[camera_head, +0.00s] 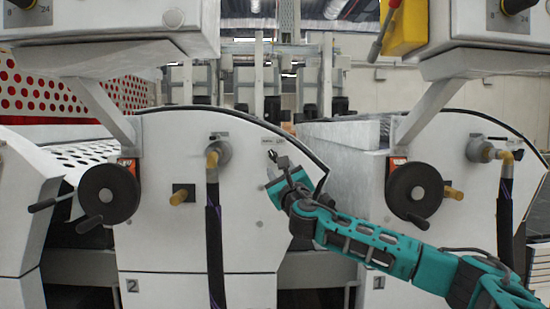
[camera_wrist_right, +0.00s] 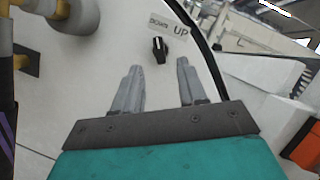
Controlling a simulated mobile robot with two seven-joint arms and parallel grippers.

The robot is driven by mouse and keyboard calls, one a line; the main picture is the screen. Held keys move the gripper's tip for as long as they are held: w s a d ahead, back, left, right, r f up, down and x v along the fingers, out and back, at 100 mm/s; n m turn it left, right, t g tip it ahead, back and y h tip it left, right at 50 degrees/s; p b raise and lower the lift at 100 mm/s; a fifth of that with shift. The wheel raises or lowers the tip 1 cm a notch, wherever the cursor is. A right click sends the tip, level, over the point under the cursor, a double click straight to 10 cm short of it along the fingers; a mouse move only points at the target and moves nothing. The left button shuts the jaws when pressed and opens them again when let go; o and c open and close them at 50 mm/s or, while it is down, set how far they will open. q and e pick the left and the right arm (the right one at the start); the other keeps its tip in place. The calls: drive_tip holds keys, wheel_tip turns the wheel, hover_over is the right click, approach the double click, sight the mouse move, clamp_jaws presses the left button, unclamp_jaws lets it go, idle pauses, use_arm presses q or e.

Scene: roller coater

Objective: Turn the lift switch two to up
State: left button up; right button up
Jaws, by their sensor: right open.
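The lift switch on machine two is a small black knob (camera_wrist_right: 159,49) on the white panel, below a label (camera_wrist_right: 172,26) reading DOWN on its left and UP on its right. The knob looks close to upright; I cannot tell its exact setting. In the head view the switch (camera_head: 272,155) is a small dark spot by the panel's curved right edge. My right gripper (camera_wrist_right: 160,66) is open, its two fingers pointing at the knob, one on either side and just short of it in the picture. In the head view my right gripper (camera_head: 279,167) is at the panel. My left gripper is out of view.
Machine two's panel (camera_head: 160,240) carries a black handwheel (camera_head: 109,194), a brass knob (camera_head: 180,196) and a pipe fitting with a dark hose (camera_head: 214,240). Machine one (camera_head: 450,240) stands to the right with a similar handwheel (camera_head: 414,191). Grey control boxes hang above.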

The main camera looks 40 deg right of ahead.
sight(274, 157)
drive_tip(key=shift+p+x, duration=0.35)
drive_tip(key=shift+x, duration=2.85)
clamp_jaws()
